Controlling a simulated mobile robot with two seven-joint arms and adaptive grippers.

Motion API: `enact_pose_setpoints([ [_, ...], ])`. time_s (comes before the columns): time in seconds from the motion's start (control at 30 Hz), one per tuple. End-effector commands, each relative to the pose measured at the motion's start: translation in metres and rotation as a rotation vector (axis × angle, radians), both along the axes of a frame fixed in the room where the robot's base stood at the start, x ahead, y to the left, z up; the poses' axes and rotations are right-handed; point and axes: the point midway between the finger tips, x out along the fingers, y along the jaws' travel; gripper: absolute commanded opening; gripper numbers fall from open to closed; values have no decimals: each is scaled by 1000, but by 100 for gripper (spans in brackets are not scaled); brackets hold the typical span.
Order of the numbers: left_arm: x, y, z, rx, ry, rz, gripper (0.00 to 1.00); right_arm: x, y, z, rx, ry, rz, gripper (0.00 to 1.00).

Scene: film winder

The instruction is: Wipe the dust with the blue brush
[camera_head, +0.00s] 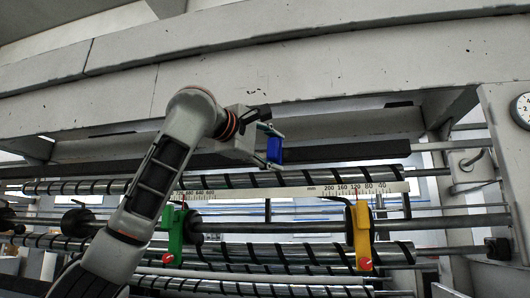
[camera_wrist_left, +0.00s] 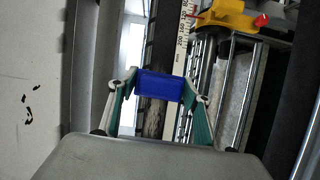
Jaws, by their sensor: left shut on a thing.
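The blue brush (camera_head: 274,150) is held by my left gripper (camera_head: 271,138) near the upper middle of the head view, in front of the machine's upper beam and above the white ruler. In the left wrist view the brush's blue block (camera_wrist_left: 159,86) sits between the two green-padded fingers of my left gripper (camera_wrist_left: 160,98), which are shut on it. Greyish bristles or dust (camera_wrist_left: 154,122) show below the block; I cannot tell which. No dust is clearly made out in the head view. My right gripper is not in view.
A white millimetre ruler (camera_head: 260,193) runs across the machine. A green bracket (camera_head: 176,235) and a yellow bracket (camera_head: 362,236) with red knobs hang from it. Black-striped rollers (camera_head: 270,252) lie below. A dial gauge (camera_head: 522,110) is at the right edge.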

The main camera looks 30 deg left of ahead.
Motion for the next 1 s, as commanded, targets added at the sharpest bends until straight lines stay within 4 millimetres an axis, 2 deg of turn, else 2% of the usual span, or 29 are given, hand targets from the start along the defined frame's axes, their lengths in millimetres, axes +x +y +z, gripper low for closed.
enact_pose_setpoints([
  [0.23,3,-8,-2,1,3,2,31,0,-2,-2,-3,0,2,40],
  [0.63,8,-36,-2,1,3,1,31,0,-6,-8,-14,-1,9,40],
  [1.0,6,-31,-2,-2,2,3,31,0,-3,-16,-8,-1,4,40],
])
